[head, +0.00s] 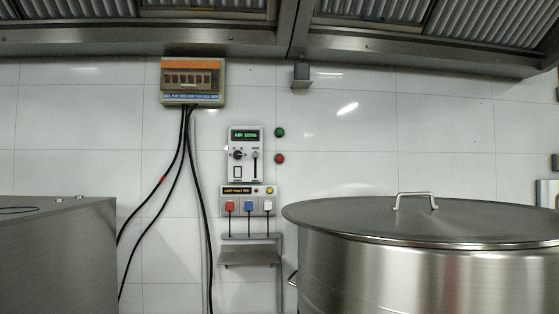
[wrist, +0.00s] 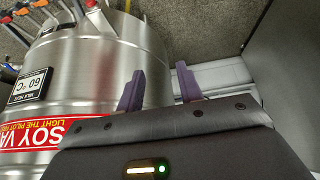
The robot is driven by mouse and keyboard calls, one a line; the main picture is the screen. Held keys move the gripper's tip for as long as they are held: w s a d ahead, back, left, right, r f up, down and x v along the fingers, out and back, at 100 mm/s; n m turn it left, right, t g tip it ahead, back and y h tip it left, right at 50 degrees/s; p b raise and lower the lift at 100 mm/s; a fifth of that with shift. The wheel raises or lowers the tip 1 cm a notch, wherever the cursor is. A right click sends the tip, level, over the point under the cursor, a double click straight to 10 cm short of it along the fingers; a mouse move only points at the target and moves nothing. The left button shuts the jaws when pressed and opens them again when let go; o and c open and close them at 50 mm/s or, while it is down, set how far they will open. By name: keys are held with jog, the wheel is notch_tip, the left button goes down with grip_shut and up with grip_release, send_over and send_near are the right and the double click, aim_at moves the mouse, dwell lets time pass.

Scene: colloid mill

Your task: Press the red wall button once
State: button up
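The red wall button (head: 280,158) is a small round button on the white tiled wall in the head view. It sits directly below a similar green button (head: 280,132) and just right of a white control panel (head: 245,165). My gripper (wrist: 160,86) shows only in the wrist view. Its two purple fingers are apart with nothing between them. It is beside a steel vat, with no button in the wrist view. The arm does not show in the head view, so its distance from the button cannot be told.
A large lidded steel pot (head: 420,270) fills the lower right, and a steel cabinet (head: 60,255) the lower left. A small shelf (head: 248,255) juts out below the panels. A hood (head: 300,30) hangs above. The labelled vat (wrist: 90,70) is close to my gripper's left.

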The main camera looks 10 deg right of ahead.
jog(key=shift+w+d, duration=0.1)
jog(key=shift+w, duration=0.1)
jog(key=shift+c, duration=0.3)
